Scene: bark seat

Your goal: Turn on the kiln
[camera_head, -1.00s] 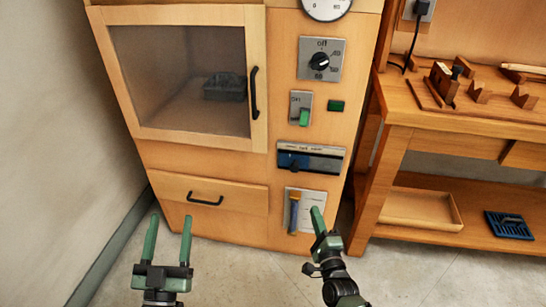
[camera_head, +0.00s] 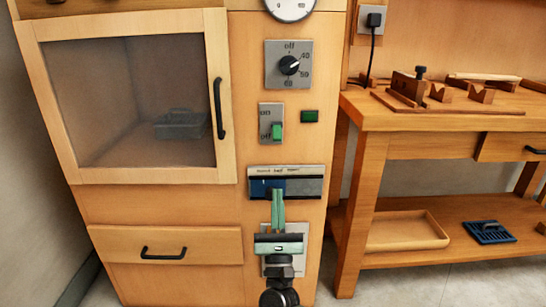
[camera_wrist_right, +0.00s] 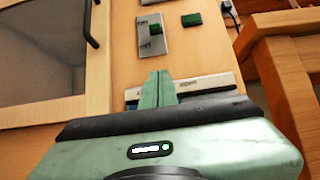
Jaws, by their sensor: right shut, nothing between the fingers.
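The kiln (camera_head: 165,205) is a wooden cabinet with a dark glass door. A round black knob (camera_head: 289,65) is above. My right gripper (camera_head: 278,192) is shut and empty, its fingers pointing up in front of the slider panel (camera_head: 305,187), below the switch. Its fingertips (camera_wrist_right: 159,73) show just under the plate in the wrist view. My left gripper is out of view.
A wooden workbench (camera_head: 440,116) with wooden blocks stands close on the right, with a tray (camera_head: 407,233) and a blue item (camera_head: 489,232) on its lower shelf. The door handle (camera_head: 219,108) sticks out left of the switch. A grey wall is at the left.

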